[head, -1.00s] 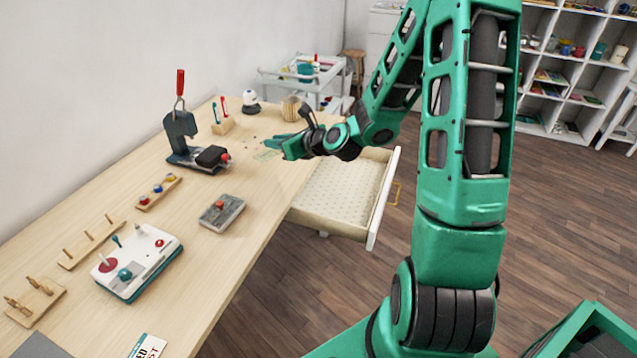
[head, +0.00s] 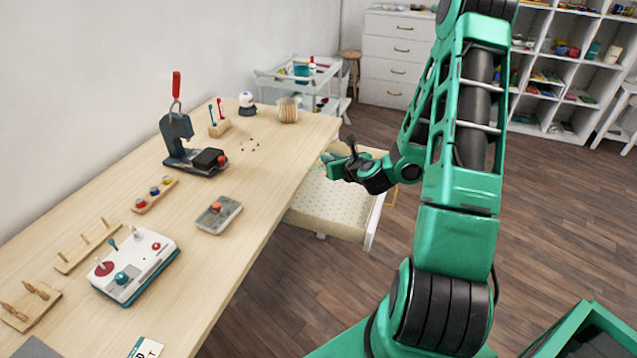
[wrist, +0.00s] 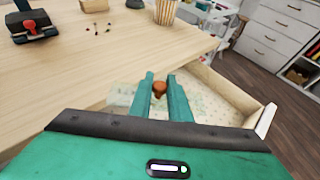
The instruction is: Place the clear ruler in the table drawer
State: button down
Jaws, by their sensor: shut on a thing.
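The table drawer (head: 325,229) is pulled open on the right side of the table, and its pale dotted floor looks empty. It also shows in the wrist view (wrist: 265,121). My gripper (head: 327,163) is over the drawer, near the table edge. In the wrist view its two teal fingers (wrist: 160,80) are shut on an orange-brown knob (wrist: 160,88). The clear ruler (wrist: 122,103) shows as a faint greenish see-through sheet beneath the fingers, apparently joined to the knob. Much of it is hidden by my gripper, and its height above the drawer floor is hard to tell.
Small beads lie near the back. Floor (head: 480,240) is open right of the drawer.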

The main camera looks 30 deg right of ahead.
send_near(320, 184)
jog(key=shift+w+d+r, duration=0.1)
jog(key=shift+w+r, duration=0.2)
jog(key=shift+w, duration=0.45)
jog(key=shift+w+d, duration=0.2)
jog(key=shift+w, duration=1.7)
jog(key=shift+w+d, duration=0.2)
jog(key=shift+w, duration=1.7)
jog(key=shift+w+f, duration=0.2)
jog(key=shift+f, duration=0.5)
jog(key=shift+f, duration=0.1)
jog(key=c, duration=1.7)
grip_release()
jog(key=shift+o, duration=0.2)
jog(key=v, duration=1.2)
jog(key=shift+d, duration=0.1)
